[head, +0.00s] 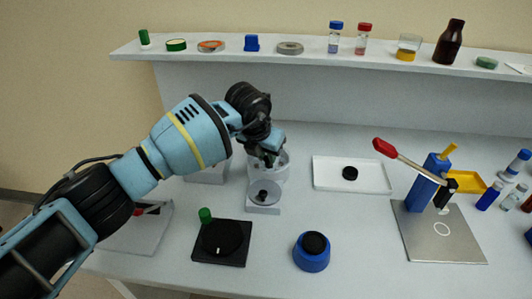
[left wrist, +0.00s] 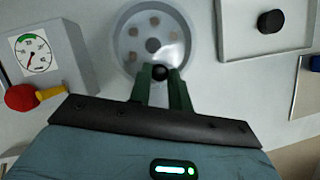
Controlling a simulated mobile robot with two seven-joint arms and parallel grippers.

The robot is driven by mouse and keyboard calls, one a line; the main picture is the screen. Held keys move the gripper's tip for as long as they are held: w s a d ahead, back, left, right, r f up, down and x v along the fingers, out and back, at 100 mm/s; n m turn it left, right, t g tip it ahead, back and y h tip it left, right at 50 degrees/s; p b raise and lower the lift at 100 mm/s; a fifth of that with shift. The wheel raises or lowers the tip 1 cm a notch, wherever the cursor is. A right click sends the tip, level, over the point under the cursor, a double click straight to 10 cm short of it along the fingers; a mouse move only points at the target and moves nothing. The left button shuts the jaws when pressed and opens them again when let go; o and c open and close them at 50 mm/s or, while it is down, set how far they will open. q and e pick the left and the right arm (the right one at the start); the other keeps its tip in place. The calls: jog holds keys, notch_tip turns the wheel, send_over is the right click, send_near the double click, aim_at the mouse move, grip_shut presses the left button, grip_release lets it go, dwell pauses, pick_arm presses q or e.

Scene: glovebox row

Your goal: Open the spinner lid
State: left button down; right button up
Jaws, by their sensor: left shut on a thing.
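The spinner shows in the left wrist view as a round grey bowl (left wrist: 130,38) with several brown spots inside. A glossy patch on it looks like a clear lid (left wrist: 172,48); I cannot tell its tilt. My left gripper (left wrist: 160,80) is shut on a small black knob (left wrist: 161,72) at the bowl's near rim. In the head view my left gripper (head: 270,160) hides part of the spinner (head: 283,168). Just in front of it is a pale block (head: 262,210) with a round translucent disc and a dark centre. My right gripper is not in view.
A white tray (head: 325,182) with a black cap is right. A black plate (head: 205,255) and blue round item (head: 311,258) lie in front. A shelf (head: 220,60) runs behind.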

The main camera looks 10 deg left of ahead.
pick_arm(q)
jog(key=shift+w+r, duration=0.15)
jog(key=shift+r, duration=0.15)
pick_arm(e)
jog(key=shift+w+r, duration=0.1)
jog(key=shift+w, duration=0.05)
